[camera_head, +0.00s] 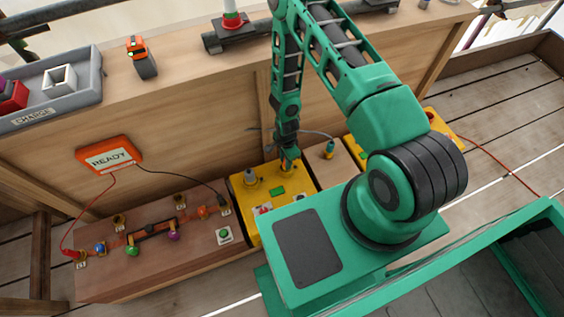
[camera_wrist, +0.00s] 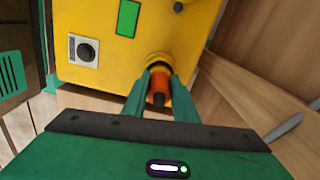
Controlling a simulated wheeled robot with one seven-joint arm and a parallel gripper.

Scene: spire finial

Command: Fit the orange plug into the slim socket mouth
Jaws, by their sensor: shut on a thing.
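My gripper (camera_wrist: 160,94) is shut on the orange plug (camera_wrist: 158,84), one teal finger on each side of it. The plug's far end lines up with a round yellow collar (camera_wrist: 159,59) on the yellow box (camera_wrist: 95,15). I cannot tell whether the plug is inside this mouth or just in front of it. In the head view my gripper (camera_head: 288,160) reaches down to the yellow box (camera_head: 243,213), at a yellow fitting on its top. A second fitting (camera_head: 250,176) with a grey top stands to its left. The plug is mostly hidden there.
A brown board (camera_head: 150,260) with wires and coloured knobs lies left of the yellow box. A wooden wall (camera_head: 190,100) with an orange READY sign (camera_head: 109,155) rises behind. A blue-green fitting (camera_head: 328,149) stands to the right. A cable passes behind my gripper.

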